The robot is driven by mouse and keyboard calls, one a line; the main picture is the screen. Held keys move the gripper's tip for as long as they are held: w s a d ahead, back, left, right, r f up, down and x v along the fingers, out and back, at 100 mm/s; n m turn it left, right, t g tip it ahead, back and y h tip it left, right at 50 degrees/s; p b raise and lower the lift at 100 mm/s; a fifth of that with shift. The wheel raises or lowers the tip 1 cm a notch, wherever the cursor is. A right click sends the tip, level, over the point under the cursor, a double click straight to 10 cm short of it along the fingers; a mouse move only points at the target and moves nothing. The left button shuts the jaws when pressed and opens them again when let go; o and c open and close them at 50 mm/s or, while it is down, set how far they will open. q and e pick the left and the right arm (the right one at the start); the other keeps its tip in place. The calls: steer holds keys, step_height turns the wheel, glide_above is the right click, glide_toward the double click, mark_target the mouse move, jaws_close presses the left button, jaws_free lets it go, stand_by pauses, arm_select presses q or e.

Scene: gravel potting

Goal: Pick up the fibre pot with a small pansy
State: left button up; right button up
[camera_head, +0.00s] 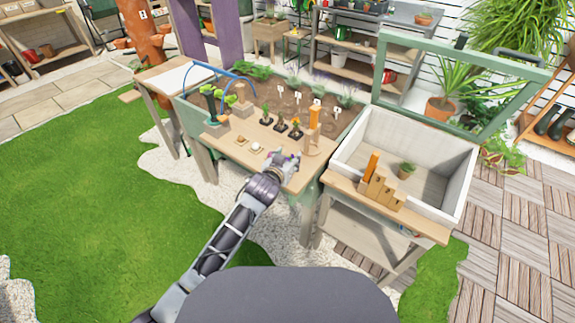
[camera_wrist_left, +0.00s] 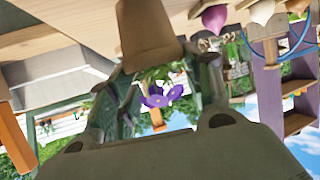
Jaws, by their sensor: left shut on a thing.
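The fibre pot (camera_wrist_left: 148,30) shows at the top of the left wrist view as a plain brown tapered pot. That view is upside down, and the purple pansy flowers (camera_wrist_left: 160,96) show below the pot there, between the fingers. My left gripper (camera_head: 282,163) is at the front edge of the wooden potting bench (camera_head: 222,141) and is shut on the pot. In the head view the hand covers most of the pot, with a little purple beside the fingers. I cannot tell whether the pot's base touches the bench. My right gripper is not in view.
Several small dark seedling pots (camera_head: 280,126) stand behind the hand. A pale round object (camera_head: 255,148) lies to its left. An upright orange-handled tool (camera_head: 314,117) stands to its right. A white-walled box (camera_head: 452,200) and a wooden block stand (camera_head: 383,192) are farther right.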

mark_target(288, 158)
arm_select(q)
steer(key=shift+r, duration=0.15)
steer(key=shift+r, duration=0.6)
step_height(288, 158, up, 8)
steer(key=shift+f+p, duration=0.15)
steer(key=shift+p, duration=0.55)
steer(key=shift+r, duration=0.35)
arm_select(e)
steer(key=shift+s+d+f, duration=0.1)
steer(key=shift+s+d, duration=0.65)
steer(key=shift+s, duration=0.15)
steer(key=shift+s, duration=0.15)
